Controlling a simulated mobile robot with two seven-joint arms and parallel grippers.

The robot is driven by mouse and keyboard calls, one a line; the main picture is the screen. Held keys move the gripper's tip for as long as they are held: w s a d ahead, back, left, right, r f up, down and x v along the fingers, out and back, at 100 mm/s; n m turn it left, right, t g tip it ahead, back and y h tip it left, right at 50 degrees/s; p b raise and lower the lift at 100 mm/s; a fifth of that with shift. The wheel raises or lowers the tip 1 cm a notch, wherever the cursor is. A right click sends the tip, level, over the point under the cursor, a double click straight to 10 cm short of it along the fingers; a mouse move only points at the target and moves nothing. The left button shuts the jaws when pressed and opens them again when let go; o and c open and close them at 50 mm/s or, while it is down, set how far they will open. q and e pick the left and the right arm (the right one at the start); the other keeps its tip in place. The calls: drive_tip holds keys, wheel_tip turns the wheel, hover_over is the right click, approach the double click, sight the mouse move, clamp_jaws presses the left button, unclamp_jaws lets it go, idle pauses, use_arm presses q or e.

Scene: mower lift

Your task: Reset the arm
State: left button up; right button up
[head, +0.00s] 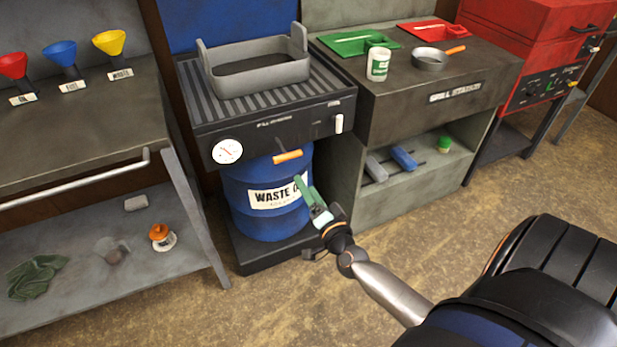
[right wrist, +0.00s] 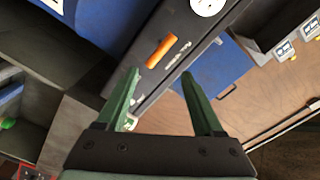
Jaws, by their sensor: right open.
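My right gripper (head: 309,192) reaches in from the lower right in the head view, in front of the blue waste drum (head: 262,215). Its green fingers stand apart and empty; they also show in the right wrist view (right wrist: 160,92). An orange handle (head: 288,157) on the front of the drain unit (head: 270,130) is just above and left of the fingertips. That handle also shows beyond the fingers in the right wrist view (right wrist: 160,52), with a visible gap. My left gripper is not in view.
A grey basin (head: 258,66) sits on the drain unit's ribbed top. A workbench (head: 70,125) with funnels stands left. The floor in front is clear.

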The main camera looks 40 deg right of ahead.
use_arm(q)
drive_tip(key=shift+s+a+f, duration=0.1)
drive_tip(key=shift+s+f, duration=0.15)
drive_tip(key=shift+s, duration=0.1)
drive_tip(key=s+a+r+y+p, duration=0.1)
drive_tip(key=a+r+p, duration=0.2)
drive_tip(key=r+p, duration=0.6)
drive_tip(key=p, duration=0.2)
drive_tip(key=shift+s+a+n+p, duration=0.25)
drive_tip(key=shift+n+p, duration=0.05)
drive_tip(key=shift+p, duration=0.05)
use_arm(e)
drive_tip(key=s+a+f+n+g+y, duration=0.2)
drive_tip(key=s+a+n+g+y, duration=0.4)
drive_tip(key=s+a+n, duration=1)
drive_tip(key=s+a+g, duration=0.2)
drive_tip(key=s, duration=0.2)
drive_tip(key=shift+a, duration=0.3)
